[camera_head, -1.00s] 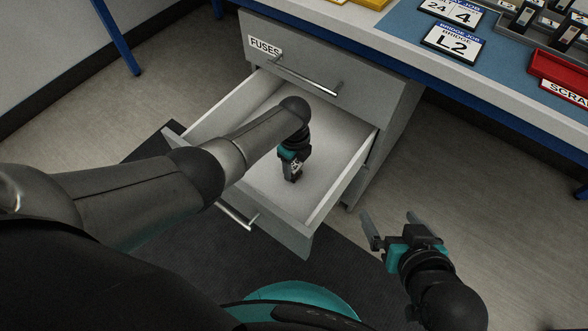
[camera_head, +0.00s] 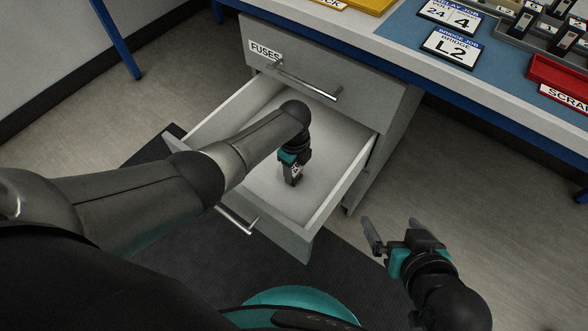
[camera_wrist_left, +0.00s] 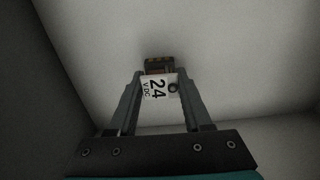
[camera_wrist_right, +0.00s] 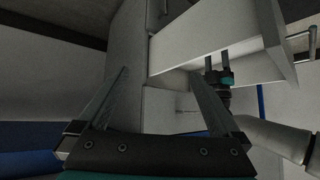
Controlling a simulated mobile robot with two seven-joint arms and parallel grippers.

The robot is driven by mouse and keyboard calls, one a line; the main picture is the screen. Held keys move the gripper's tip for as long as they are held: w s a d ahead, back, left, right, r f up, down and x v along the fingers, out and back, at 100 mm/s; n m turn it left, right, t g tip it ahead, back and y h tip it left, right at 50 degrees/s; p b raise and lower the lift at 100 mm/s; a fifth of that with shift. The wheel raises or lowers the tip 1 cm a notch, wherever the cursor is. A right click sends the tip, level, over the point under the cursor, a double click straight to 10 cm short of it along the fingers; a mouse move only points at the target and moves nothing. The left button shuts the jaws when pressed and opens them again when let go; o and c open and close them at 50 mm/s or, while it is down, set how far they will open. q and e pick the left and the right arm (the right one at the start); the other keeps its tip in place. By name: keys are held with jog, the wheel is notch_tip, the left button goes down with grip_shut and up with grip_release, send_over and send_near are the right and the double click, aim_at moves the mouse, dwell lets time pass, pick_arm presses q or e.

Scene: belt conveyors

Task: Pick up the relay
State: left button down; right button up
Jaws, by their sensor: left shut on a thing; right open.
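The relay (camera_wrist_left: 158,86) is a small block with a white face marked "24 VDC" and a brownish end. In the left wrist view it sits between the fingertips of my left gripper (camera_wrist_left: 160,82), which is shut on it. In the head view my left gripper (camera_head: 293,180) points down inside the open lower drawer (camera_head: 330,205); the relay is mostly hidden there. I cannot tell whether the relay touches the drawer floor. My right gripper (camera_head: 397,228) is open and empty, to the right of the drawer. It also shows in the right wrist view (camera_wrist_right: 158,82).
The drawer walls stand around my left gripper. Above is a shut drawer labelled "FUSES" (camera_head: 300,75). The bench top holds an "L2" card (camera_head: 453,46), a "24 4" card (camera_head: 452,14), a red scrap bin (camera_head: 558,80) and a grey rack (camera_head: 540,28). Open floor lies right of the cabinet.

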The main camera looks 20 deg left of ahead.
pick_arm(q)
notch_tip(320, 180, up, 4)
jog(key=p, duration=0.2)
jog(key=shift+f+p, duration=0.1)
jog(key=shift+p, duration=0.3)
pick_arm(e)
jog(key=s+d+g+h, duration=0.2)
jog(key=s+d+g, duration=0.2)
jog(key=d, duration=0.1)
pick_arm(q)
notch_tip(320, 180, up, 7)
jog(key=p, duration=0.4)
jog(key=shift+p, duration=0.3)
notch_tip(320, 180, up, 8)
jog(key=f+p, duration=0.1)
jog(key=p, duration=0.3)
send_over(294, 169)
jog(key=shift+r+p, duration=0.5)
jog(key=shift+r, duration=0.5)
pick_arm(e)
jog(key=s+d+f+g, duration=0.1)
jog(key=s+f, duration=0.2)
jog(key=f, duration=0.6)
jog(key=s+d+f+g+h, duration=0.1)
jog(key=s+f, duration=0.3)
jog(key=f, duration=0.5)
jog(key=shift+d+f+g, duration=0.25)
jog(key=shift+d+g, duration=0.05)
jog(key=shift+d, duration=0.4)
jog(key=shift+s, duration=0.1)
